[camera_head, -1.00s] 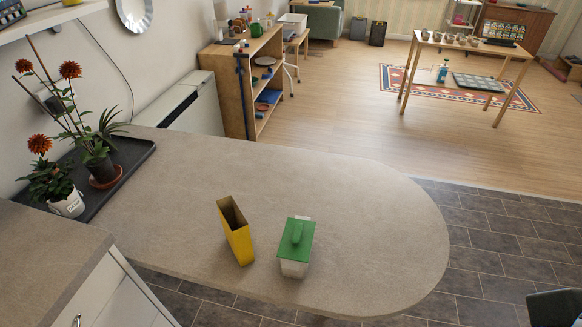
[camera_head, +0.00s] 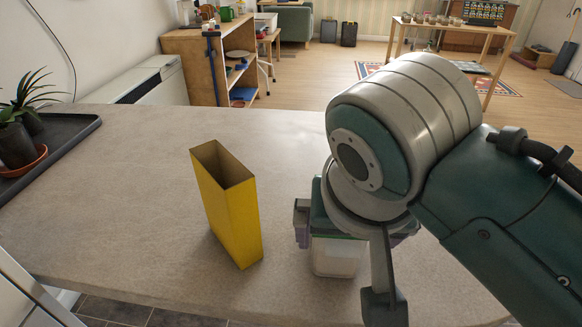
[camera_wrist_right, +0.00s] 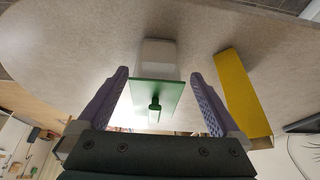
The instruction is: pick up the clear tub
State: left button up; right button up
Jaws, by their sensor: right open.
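The clear tub (camera_head: 336,257) stands on the counter with a green lid, partly hidden behind my right gripper and arm in the head view. The right wrist view shows its whitish body (camera_wrist_right: 158,55) and its green lid (camera_wrist_right: 155,98) with a raised green handle. My right gripper (camera_wrist_right: 163,98) is open, with one purple-padded finger on each side of the lid. Gaps show between the fingers and the lid, and nothing is held. In the head view the right gripper (camera_head: 345,235) is at the tub, mostly covered by its own wrist. My left gripper is not in view.
A tall open yellow box (camera_head: 236,215) stands on the counter just left of the tub; it also shows close beside a finger in the right wrist view (camera_wrist_right: 243,92). A dark tray (camera_head: 60,150) with plants lies at the far left. The counter's left middle is clear.

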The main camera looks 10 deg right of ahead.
aim_at(343, 248)
jog(key=b+x, duration=0.1)
jog(key=x, duration=0.2)
jog(key=shift+s+d+f, duration=0.1)
jog(key=shift+d, duration=0.05)
jog(key=b+x, duration=0.2)
jog(key=x, duration=0.3)
jog(key=shift+f, duration=0.35)
jog(key=shift+r, duration=0.1)
jog(key=c, duration=1.1)
jog(key=shift+r, duration=0.15)
